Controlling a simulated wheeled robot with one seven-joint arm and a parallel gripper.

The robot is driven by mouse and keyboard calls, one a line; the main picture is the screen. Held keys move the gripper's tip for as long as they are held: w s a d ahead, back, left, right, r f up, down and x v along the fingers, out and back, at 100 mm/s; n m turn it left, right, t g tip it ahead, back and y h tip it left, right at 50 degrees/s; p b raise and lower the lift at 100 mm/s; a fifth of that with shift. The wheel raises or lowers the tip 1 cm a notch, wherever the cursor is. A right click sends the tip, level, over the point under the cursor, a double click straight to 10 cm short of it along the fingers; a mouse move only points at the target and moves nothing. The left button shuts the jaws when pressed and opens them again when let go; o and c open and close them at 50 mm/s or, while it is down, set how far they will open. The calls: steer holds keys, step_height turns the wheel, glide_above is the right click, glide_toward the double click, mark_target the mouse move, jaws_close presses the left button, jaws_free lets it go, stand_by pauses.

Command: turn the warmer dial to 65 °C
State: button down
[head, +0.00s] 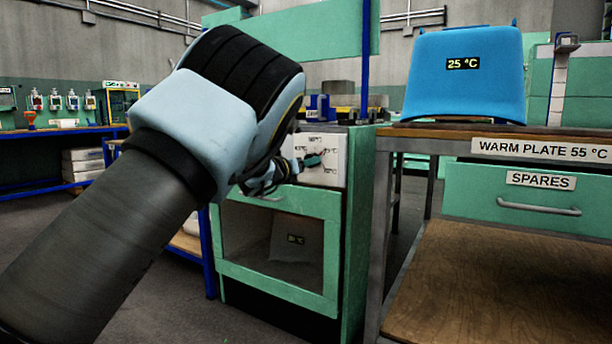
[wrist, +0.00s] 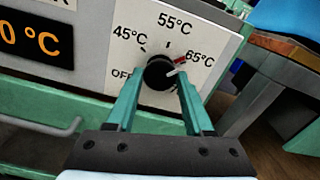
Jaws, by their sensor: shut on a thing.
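The warmer (head: 275,245) is a green cabinet with a glass door and a white control panel (head: 330,145) on top. In the wrist view its black dial (wrist: 158,73) sits among marks for OFF, 45, 55 and 65 °C. A white line and a red mark show on the dial's right side, near the 65 °C label (wrist: 200,59); the exact setting is hard to tell. My gripper (wrist: 160,85) is shut on the dial, one green finger on each side. In the head view my gripper (head: 306,162) reaches the panel from the left and partly hides it.
A display (wrist: 35,38) left of the dial is cut off and shows "0 °C". A workbench (head: 425,131) labelled WARM PLATE 55 °C stands at right, with a blue piece (head: 463,90) reading 25 °C on it. A grey piece (head: 295,245) shows behind the warmer's glass.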

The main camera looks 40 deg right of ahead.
steer(key=shift+f+m+b, duration=0.15)
steer(key=shift+m+b, duration=1)
steer(key=shift+m, duration=0.05)
steer(key=shift+c, duration=1.4)
jaws_free()
steer(key=p+v, duration=0.2)
steer(key=v, duration=0.9)
steer(key=shift+w, duration=0.1)
